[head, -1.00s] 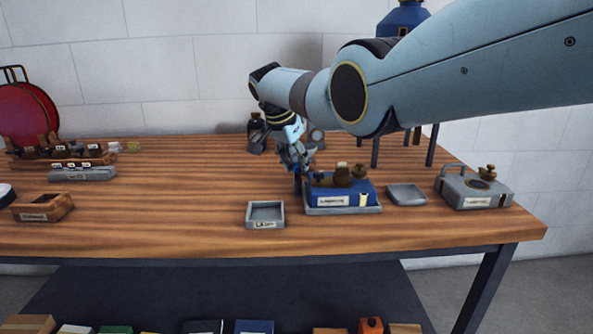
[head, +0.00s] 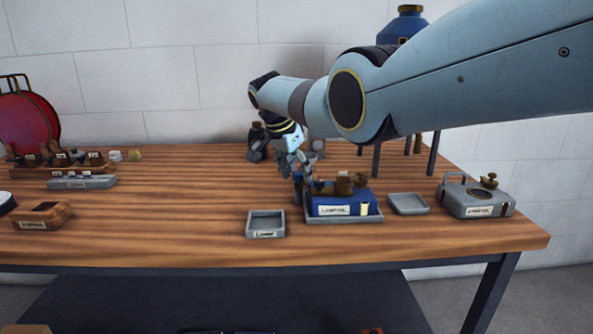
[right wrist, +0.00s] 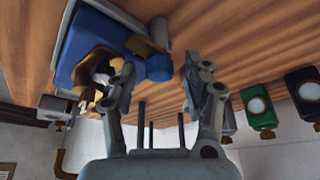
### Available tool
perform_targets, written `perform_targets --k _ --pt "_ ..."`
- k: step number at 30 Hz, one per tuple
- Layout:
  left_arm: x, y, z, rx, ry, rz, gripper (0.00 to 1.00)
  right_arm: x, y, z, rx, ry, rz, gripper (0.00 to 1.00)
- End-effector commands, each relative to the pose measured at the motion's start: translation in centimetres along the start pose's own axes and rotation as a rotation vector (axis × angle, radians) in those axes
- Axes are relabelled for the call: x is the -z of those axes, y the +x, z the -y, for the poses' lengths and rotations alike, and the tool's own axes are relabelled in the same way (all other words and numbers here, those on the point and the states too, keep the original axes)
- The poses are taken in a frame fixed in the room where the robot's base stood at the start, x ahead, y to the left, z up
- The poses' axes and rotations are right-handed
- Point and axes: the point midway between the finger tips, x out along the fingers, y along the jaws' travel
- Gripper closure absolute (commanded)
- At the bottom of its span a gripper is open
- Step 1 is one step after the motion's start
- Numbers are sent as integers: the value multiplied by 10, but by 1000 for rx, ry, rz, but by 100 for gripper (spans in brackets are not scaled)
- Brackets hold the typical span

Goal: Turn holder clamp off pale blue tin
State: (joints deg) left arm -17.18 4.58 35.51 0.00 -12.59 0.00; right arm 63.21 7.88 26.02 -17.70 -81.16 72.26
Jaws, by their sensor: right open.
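A dark blue box (head: 340,203) with a label and brown-brass fittings (head: 350,182) on top sits in a shallow grey tray (head: 344,219). In the right wrist view the blue box (right wrist: 85,40) shows with a brass clamp-like part (right wrist: 88,92) around a small pale thing (right wrist: 101,75). I cannot tell whether that is the pale blue tin. A short blue knob (right wrist: 158,68) sticks out from the box's side. My right gripper (head: 297,178) is at the box's left end; in the wrist view its open fingers (right wrist: 160,68) stand either side of the knob. My left gripper is not in view.
A small grey tray (head: 265,226) lies left of the box, a flat grey dish (head: 408,204) right of it. A grey device (head: 477,197) stands at the right. A wooden box (head: 43,216) and racks stand at the left. The wooden tabletop between is clear.

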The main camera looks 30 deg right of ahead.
Motion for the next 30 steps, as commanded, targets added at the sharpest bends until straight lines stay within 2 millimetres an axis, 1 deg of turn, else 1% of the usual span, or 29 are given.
perform_targets --k 5,8,11,12,15,18,21,25,30 --pt "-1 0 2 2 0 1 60 0 -6 1 2 0 -1 50" --pt "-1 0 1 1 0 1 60 0 -18 1 3 0 -2 50" --pt "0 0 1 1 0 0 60 0 -36 1 5 1 -1 50" --pt "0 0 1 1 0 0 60 0 -48 2 6 1 -2 50" --pt "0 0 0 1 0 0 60 0 -72 2 5 0 -1 50" --pt "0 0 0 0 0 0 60 0 -91 1 4 1 0 50" --pt "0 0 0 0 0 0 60 0 -106 1 1 -1 0 50" --pt "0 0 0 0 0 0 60 0 -117 1 0 -1 0 50" --pt "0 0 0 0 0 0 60 0 -120 0 0 -1 0 50"
